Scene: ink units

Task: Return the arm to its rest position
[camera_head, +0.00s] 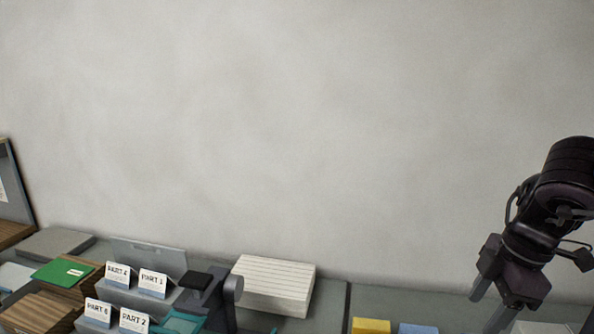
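My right arm (550,200) comes in at the right edge and hangs in front of the wall, above the right end of the counter. Its black gripper (543,322) points down with the fingers spread apart. The fingertips run to the bottom edge of the picture. A pale flat thing (540,328) shows between the fingers, low in the picture; I cannot tell whether it is touched. My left gripper is not in view.
Grey counter (400,301) along the wall. At left are a green folder (63,271), holders with labelled cards (152,283) and a dark grey device (222,302). A white stack (273,284) stands mid-counter. Yellow (371,326) and blue (418,329) blocks lie left of my gripper.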

